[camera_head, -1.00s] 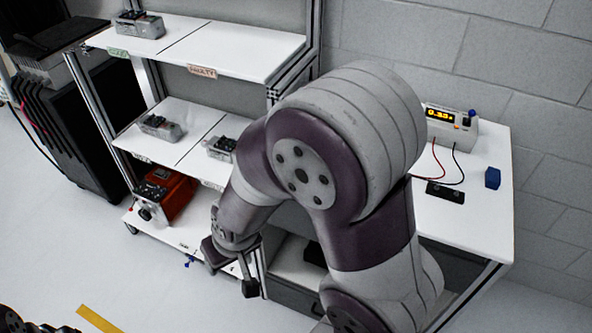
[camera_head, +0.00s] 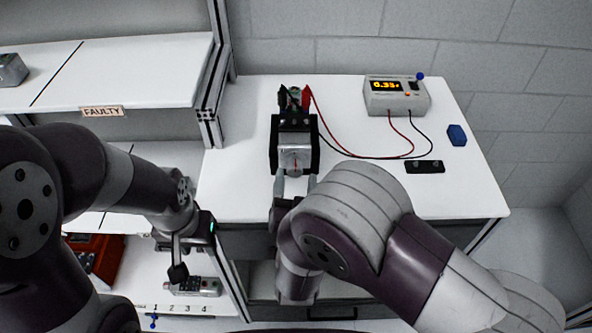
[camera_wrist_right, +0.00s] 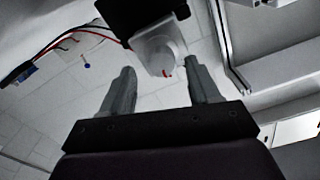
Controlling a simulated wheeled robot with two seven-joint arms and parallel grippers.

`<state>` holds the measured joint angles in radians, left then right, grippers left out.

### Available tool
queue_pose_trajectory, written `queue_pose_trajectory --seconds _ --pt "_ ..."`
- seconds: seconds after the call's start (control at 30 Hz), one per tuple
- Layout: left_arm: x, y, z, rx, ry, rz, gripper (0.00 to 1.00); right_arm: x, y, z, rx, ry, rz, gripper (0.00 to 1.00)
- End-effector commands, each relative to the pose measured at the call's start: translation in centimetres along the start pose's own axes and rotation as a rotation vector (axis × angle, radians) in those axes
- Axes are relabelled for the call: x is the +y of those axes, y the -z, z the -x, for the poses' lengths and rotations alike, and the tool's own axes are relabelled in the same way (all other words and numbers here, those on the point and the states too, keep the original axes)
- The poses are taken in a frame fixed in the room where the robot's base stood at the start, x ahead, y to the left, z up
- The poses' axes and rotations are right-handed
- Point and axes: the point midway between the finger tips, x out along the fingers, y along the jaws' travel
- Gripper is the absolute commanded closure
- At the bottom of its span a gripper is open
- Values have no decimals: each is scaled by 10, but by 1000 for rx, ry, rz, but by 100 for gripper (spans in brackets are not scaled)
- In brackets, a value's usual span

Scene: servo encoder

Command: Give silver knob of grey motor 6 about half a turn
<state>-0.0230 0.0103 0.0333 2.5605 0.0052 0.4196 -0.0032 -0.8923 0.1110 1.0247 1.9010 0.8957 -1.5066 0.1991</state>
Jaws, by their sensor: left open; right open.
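A grey motor (camera_head: 295,140) sits in a black holder on the white worktop; no number on it is readable. Its silver knob (camera_head: 295,170) faces me and is partly hidden in the head view. In the right wrist view the knob (camera_wrist_right: 160,52) is pale and round with a small red mark at its lower edge. My right gripper (camera_head: 295,184) is open, its fingers pointing at the knob. In the wrist view the right gripper's fingertips (camera_wrist_right: 156,78) stand apart on either side of the knob, with gaps visible. My left gripper (camera_head: 170,257) is open and empty over the lower shelf area.
A meter (camera_head: 396,97) reading about 0.33 has red and black leads; clips sit behind the motor. A black strip (camera_head: 425,167) and blue block (camera_head: 457,135) lie to the right. The shelf (camera_head: 120,85) marked "FAULTY" stands left. A grey motor (camera_head: 195,287) lies low near my left gripper.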

Motion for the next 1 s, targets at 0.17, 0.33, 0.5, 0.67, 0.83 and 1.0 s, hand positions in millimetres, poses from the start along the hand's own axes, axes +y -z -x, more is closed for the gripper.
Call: queue_pose_trajectory --seconds 0.17,0.33,0.5,0.67,0.83,1.0 --pt "0 0 3 0 0 0 57 0 0 -21 0 -1 0 39" --pt "0 0 3 0 0 0 57 0 0 -26 -2 1 1 39" --pt "0 0 3 0 0 0 57 0 0 -26 -2 1 1 42" --pt "0 0 3 0 0 0 57 0 0 -25 -2 0 1 94" --pt "0 1 3 0 0 0 57 0 0 -25 -2 0 3 95" --pt "0 1 5 0 0 0 57 0 0 -25 -3 1 36 95"
